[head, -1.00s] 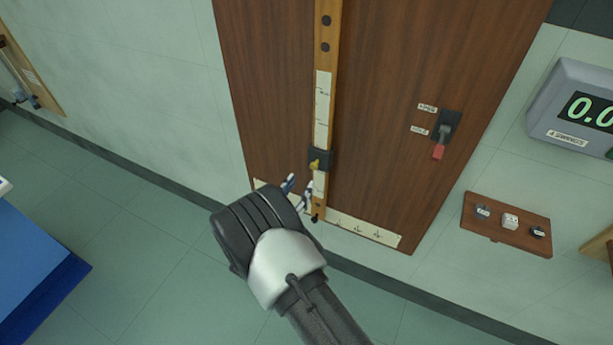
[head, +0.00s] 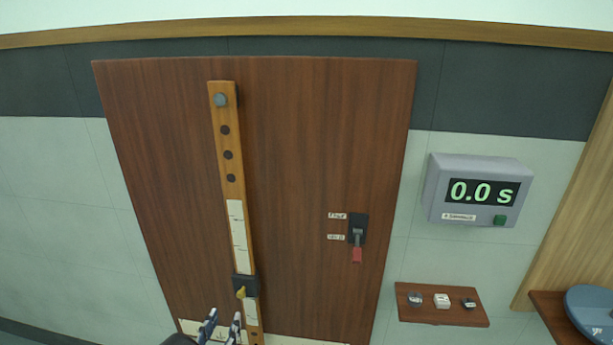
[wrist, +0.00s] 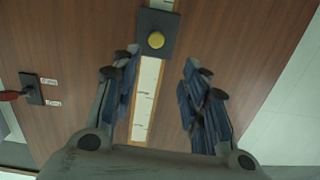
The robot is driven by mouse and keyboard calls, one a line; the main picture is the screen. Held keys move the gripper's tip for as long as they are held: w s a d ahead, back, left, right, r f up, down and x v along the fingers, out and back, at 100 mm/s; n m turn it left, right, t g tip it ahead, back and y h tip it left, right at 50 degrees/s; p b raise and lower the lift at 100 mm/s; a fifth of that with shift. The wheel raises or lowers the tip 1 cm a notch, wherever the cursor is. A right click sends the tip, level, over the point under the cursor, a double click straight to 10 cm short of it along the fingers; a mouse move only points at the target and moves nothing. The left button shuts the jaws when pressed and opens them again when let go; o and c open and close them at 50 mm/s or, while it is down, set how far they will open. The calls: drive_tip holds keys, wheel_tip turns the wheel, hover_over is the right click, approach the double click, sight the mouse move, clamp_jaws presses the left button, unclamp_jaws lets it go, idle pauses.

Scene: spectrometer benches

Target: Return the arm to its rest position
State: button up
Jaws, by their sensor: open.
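My gripper (head: 221,328) shows at the bottom edge of the head view, with only its fingertips and a bit of its body in sight. It is open and empty, just below the dark slider with a yellow knob (head: 240,291) on the wooden strip. In the wrist view my gripper (wrist: 160,95) has its two fingers spread wide. The pale scale of the strip runs between them, and the dark block with its yellow knob (wrist: 156,40) lies beyond the fingertips. I cannot tell how far the fingers are from the panel. Most of my arm is out of the head view.
A brown wall panel (head: 300,130) carries the vertical strip (head: 229,178) and a red-handled lever (head: 356,253). A grey timer (head: 440,190) reading 0.0 s hangs to the right. Below it is a small shelf (head: 430,313) with several small items. A blue-grey round object (head: 592,312) stands at far right.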

drive_tip(key=w+d+r+g+y, duration=0.2)
drive_tip(key=w+r, duration=0.2)
drive_tip(key=r, duration=0.3)
drive_tip(key=w+d+r+g+y, duration=0.1)
drive_tip(key=w+d+r+g, duration=0.1)
drive_tip(key=w+r, duration=0.35)
drive_tip(key=s+d+r+n+g+y, duration=0.1)
drive_tip(key=s+d+r, duration=0.2)
drive_tip(key=d+r, duration=0.25)
drive_tip(key=s+d+r+g+y, duration=0.1)
drive_tip(key=s+d+r+g, duration=0.15)
drive_tip(key=d+r, duration=0.3)
drive_tip(key=s+d+g+h, duration=0.2)
drive_tip(key=s+d, duration=0.9)
drive_tip(key=s, duration=0.4)
drive_tip(key=s+d+r+g+h, duration=0.1)
drive_tip(key=s+d+g+h, duration=0.1)
drive_tip(key=s+d, duration=1)
drive_tip(key=s+g, duration=0.1)
drive_tip(key=s, duration=0.2)
drive_tip(key=shift+s+d, duration=0.25)
drive_tip(key=shift+s, duration=0.1)
